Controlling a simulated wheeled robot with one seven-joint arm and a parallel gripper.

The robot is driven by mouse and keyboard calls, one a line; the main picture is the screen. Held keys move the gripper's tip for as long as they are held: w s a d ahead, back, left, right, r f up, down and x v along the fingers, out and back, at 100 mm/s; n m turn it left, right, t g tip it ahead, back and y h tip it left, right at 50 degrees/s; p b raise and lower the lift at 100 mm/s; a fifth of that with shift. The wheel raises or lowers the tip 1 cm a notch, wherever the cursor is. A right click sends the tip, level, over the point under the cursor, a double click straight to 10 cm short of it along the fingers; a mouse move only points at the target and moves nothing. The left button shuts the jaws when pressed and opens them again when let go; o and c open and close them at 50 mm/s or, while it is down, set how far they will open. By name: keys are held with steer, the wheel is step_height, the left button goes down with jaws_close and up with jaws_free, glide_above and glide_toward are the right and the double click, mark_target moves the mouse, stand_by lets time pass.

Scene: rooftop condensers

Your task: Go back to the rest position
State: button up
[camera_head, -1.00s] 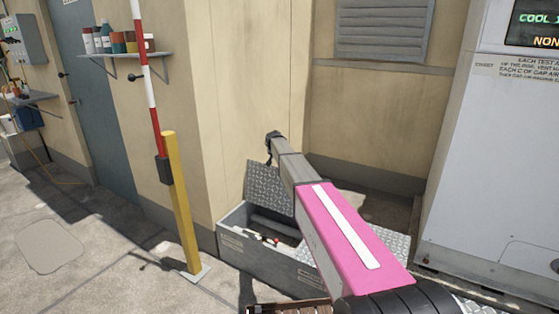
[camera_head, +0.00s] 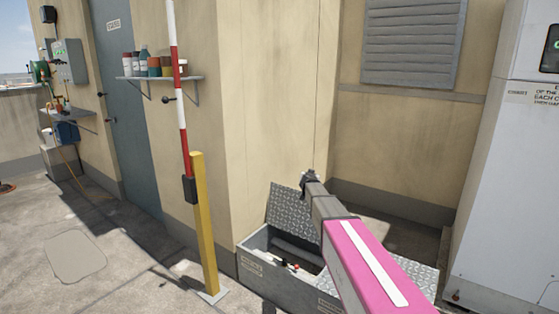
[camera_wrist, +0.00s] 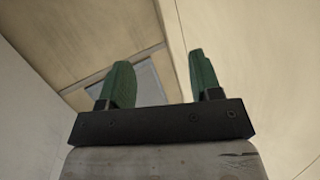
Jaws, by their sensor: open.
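My gripper (camera_wrist: 163,85) shows in the wrist view with its two green fingers apart and nothing between them. Beyond the fingers are the beige wall and a louvred vent. In the head view my pink and grey arm reaches up and away from the lower right. Its dark far end is in front of the wall corner, above the open metal box. The fingers are too small to make out there.
An open grey box (camera_head: 256,268) with a tread-plate lid stands by the wall, small items inside. A yellow post (camera_head: 204,225) with a red-white pole (camera_head: 181,110) stands left of it. A shelf (camera_head: 160,78) holds several containers. A white cabinet (camera_head: 510,180) is at right.

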steer(key=s+a+f+n+g+y, duration=0.2)
steer(key=s+f+y, duration=0.1)
steer(key=s, duration=0.6)
steer(key=s+a+f+n+g+y, duration=0.2)
steer(key=s+f+n+y, duration=0.15)
steer(key=s, duration=0.45)
steer(key=s+a+f+n+g+y, duration=0.1)
steer(key=s+a+f+g+y, duration=0.15)
steer(key=s, duration=0.65)
steer(key=s+d+f+m+g+h, duration=0.1)
steer(key=s+d+f+g+h, duration=0.1)
steer(key=s, duration=0.5)
steer(key=s+d+f+g+h, duration=0.2)
steer(key=s+d+f+g, duration=0.1)
steer(key=s, duration=0.5)
steer(key=s+d+f+m+g+h, duration=0.1)
steer(key=s+d+f+g+h, duration=0.1)
steer(key=s, duration=0.6)
steer(key=shift+d+f+m+g, duration=0.35)
steer(key=shift+d+f+g, duration=0.25)
steer(key=shift+d, duration=0.55)
steer(key=shift+w+r, duration=0.1)
